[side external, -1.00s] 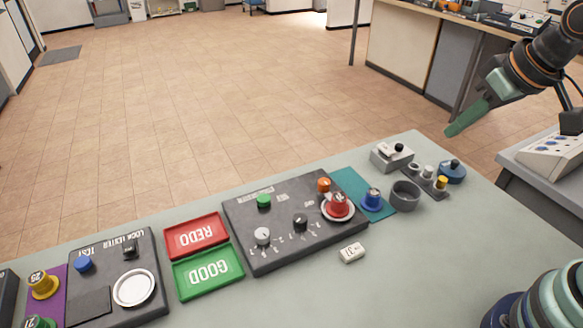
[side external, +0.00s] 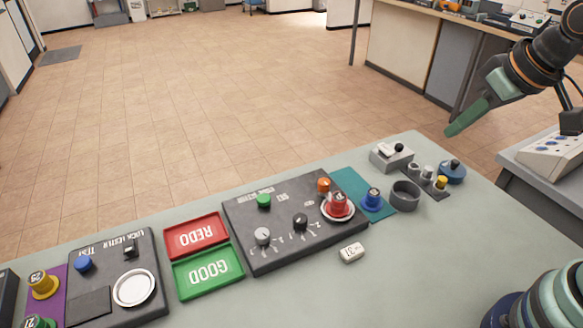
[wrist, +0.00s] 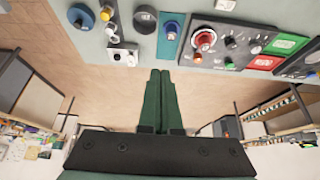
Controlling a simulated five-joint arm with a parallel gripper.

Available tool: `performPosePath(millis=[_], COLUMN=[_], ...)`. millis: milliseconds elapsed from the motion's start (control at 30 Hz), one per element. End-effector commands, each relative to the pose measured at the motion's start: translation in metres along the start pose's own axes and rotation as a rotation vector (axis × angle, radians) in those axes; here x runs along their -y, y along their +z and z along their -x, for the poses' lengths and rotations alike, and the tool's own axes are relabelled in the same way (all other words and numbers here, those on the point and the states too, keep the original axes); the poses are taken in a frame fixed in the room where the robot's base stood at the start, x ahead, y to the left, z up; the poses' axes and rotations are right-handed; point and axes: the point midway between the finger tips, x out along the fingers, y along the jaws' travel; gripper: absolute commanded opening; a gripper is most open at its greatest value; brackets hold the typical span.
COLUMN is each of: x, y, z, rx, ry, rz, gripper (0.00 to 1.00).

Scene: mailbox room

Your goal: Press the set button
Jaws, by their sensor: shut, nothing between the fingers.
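A dark control panel (side external: 283,248) lies on the grey-green table. It carries a green button (side external: 263,201), a light knob (side external: 262,236), a dark knob (side external: 300,222) and an orange button (side external: 324,185). Its labels are too small to read, so I cannot tell which button is set. The green button also shows in the wrist view (wrist: 229,65). My gripper (side external: 450,132) is shut and empty, held in the air beyond the table's far right edge, apart from the panel. Its closed green fingers (wrist: 160,75) show in the wrist view.
A red piece (side external: 338,204) stands in a white ring on the panel. Red REDO (side external: 176,248) and green GOOD (side external: 182,291) trays lie left of it. A blue piece (side external: 372,197), grey cup (side external: 392,204) and small switch box (side external: 382,160) are right. A lock tester (side external: 112,257) is far left.

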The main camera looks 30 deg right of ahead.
Motion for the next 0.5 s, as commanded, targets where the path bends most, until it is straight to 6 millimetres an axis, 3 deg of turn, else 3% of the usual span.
performPosePath(millis=[300,500], x=[0.002,0.018], y=[-0.003,-0.028], z=[-0.001,-0.011], rx=[-0.001,-0.011], ry=[-0.003,-0.028], rz=[-0.002,-0.022], gripper=[0.00,0.00])
